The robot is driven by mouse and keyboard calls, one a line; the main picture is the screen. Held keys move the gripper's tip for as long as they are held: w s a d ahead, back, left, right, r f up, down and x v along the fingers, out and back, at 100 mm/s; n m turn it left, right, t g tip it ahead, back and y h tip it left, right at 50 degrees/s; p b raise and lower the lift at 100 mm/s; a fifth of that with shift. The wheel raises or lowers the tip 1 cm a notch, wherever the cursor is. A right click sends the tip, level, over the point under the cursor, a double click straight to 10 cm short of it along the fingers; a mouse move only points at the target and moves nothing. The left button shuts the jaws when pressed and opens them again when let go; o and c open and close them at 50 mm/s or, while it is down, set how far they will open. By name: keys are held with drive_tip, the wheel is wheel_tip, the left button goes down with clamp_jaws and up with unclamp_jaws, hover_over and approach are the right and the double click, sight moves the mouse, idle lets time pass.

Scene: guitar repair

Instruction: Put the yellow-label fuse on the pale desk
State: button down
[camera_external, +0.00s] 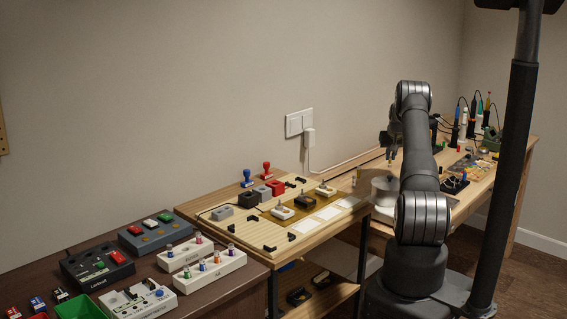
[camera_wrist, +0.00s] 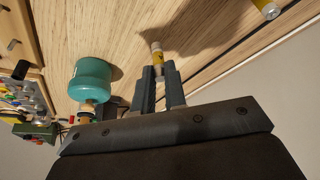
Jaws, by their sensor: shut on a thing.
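My gripper (camera_external: 390,148) hangs over the pale desk (camera_external: 368,170) at the right. In the wrist view its two dark fingers (camera_wrist: 159,78) are shut on a small cylinder with a yellow label, the yellow-label fuse (camera_wrist: 157,54). The fuse's far end shows beyond the fingertips, and the rest is hidden between them. In the wrist view the pale desk (camera_wrist: 130,25) fills the area behind the fuse, with a dark shadow beside it. I cannot tell whether the fuse touches the desk. The held fuse is very small in the external view.
A second yellow-banded cylinder (camera_wrist: 266,8) is at the wrist view's top edge. A teal round container (camera_wrist: 90,78) is left of the fingers. Tools and a board (camera_external: 470,165) crowd the desk's far end.

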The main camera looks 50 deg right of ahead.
sight(390, 162)
drive_tip(key=shift+f, duration=1.7)
drive_tip(key=shift+f, duration=0.15)
drive_tip(key=c, duration=1.5)
unclamp_jaws()
drive_tip(key=v, duration=1.2)
drive_tip(key=shift+r, duration=0.2)
drive_tip(key=shift+f, duration=0.1)
